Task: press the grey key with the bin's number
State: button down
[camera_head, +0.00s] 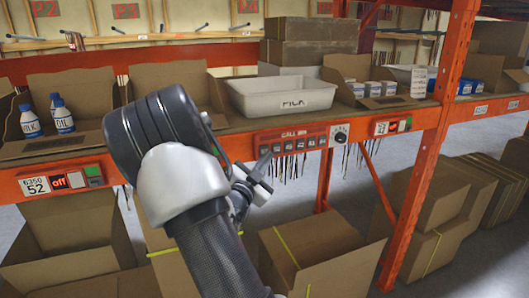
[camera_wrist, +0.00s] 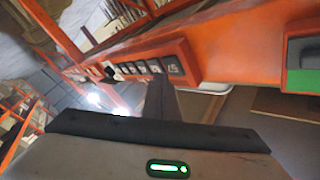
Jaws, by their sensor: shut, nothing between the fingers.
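The red "CALL BIN" panel (camera_head: 291,141) is on the orange shelf beam, with a row of several small grey keys (camera_head: 291,146) and a black knob (camera_head: 340,133) at its right end. The same row of keys (camera_wrist: 152,67) shows slanted in the wrist view, the nearest one partly hidden by my finger. The key numbers are too small to read surely. My gripper (camera_head: 267,162) is shut and empty, its tip just in front of the panel's left end. In the wrist view its dark fingers (camera_wrist: 161,98) point toward the keys; contact cannot be told.
A white "PICK" bin (camera_head: 283,99) stands on the shelf above the panel. A label panel reading 6350 52 (camera_head: 62,182) is at left, another (camera_head: 390,127) at right. Blue-white bottles (camera_head: 61,114) stand at left. Cables hang below the beam; cardboard boxes (camera_head: 310,250) stand beneath.

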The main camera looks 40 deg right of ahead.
jog(key=shift+w+d+b, duration=0.1)
jog(key=shift+w+b, duration=0.3)
jog(key=shift+b, duration=0.05)
jog(key=shift+w+d+b, duration=0.1)
jog(key=shift+w+b, duration=0.25)
jog(key=shift+w, duration=0.05)
dwell(0.6)
jog(key=shift+s, duration=0.15)
dwell(0.3)
jog(key=shift+s+a+b, duration=0.25)
jog(key=shift+s+b, duration=0.1)
jog(key=shift+s, duration=0.3)
jog(key=shift+s+a+b, duration=0.2)
jog(key=shift+s, duration=0.6)
jog(key=shift+s+a+b, duration=0.15)
jog(key=shift+s+b, duration=0.05)
jog(key=shift+s, duration=0.65)
jog(key=shift+s+a+b, duration=0.2)
jog(key=shift+s, duration=0.6)
